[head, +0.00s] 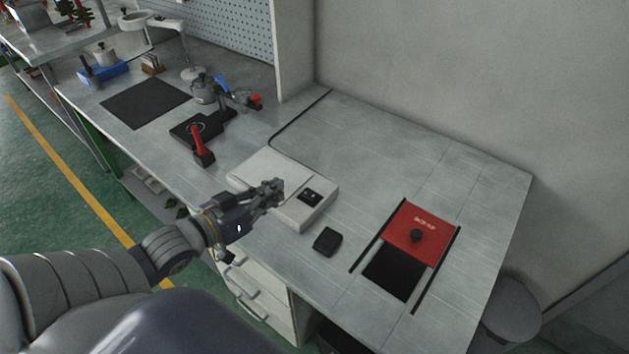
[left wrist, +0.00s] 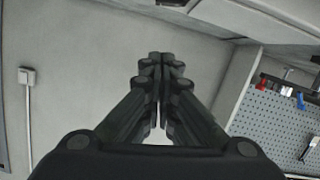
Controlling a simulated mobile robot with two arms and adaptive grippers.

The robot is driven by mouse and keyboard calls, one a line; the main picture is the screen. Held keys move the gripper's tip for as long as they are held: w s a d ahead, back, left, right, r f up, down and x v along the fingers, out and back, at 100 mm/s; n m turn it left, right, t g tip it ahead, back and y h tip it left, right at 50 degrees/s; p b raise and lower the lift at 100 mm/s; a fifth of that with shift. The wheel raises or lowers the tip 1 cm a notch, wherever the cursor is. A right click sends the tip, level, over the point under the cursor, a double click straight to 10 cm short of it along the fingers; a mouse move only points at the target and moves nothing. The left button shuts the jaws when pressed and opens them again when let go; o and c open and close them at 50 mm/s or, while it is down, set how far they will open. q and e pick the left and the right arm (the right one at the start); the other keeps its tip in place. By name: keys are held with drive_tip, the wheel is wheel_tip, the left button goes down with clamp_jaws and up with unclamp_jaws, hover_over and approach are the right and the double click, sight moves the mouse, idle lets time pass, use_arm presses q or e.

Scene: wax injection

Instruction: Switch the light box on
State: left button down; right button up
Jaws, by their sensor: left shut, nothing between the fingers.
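The light box (head: 262,167) is a flat pale box lying on the worktop. A small black switch (head: 311,197) sits on its near right part, and its top shows no clear glow. My left gripper (head: 276,189) is shut and empty. In the head view its tips overlap the light box, just left of the switch; I cannot tell whether they touch it. In the left wrist view the fingers (left wrist: 161,62) are together, with the wall behind them, and the light box does not show. My right gripper is not in view.
A small black block (head: 327,241) lies to the right of the light box. Farther right are a red plate (head: 421,228) with a knob and black rails. A red-handled tool (head: 201,146) stands to the left. The worktop (head: 405,160) behind the light box is clear.

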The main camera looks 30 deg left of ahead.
use_arm(q)
drive_tip(key=x, duration=0.4)
drive_tip(key=shift+w+r, duration=0.1)
drive_tip(key=shift+w, duration=0.1)
hover_over(310, 196)
drive_tip(key=s+a, duration=0.1)
drive_tip(key=shift+s+a+f+p, duration=0.1)
drive_tip(key=shift+a+f+p, duration=0.1)
drive_tip(key=shift+f+p, duration=0.3)
drive_tip(key=f, duration=0.3)
drive_tip(key=shift+s+d, duration=0.1)
drive_tip(key=shift+d, duration=0.15)
drive_tip(key=shift+s+d+f, duration=0.1)
drive_tip(key=shift+d+f, duration=0.05)
drive_tip(key=shift+f, duration=0.5)
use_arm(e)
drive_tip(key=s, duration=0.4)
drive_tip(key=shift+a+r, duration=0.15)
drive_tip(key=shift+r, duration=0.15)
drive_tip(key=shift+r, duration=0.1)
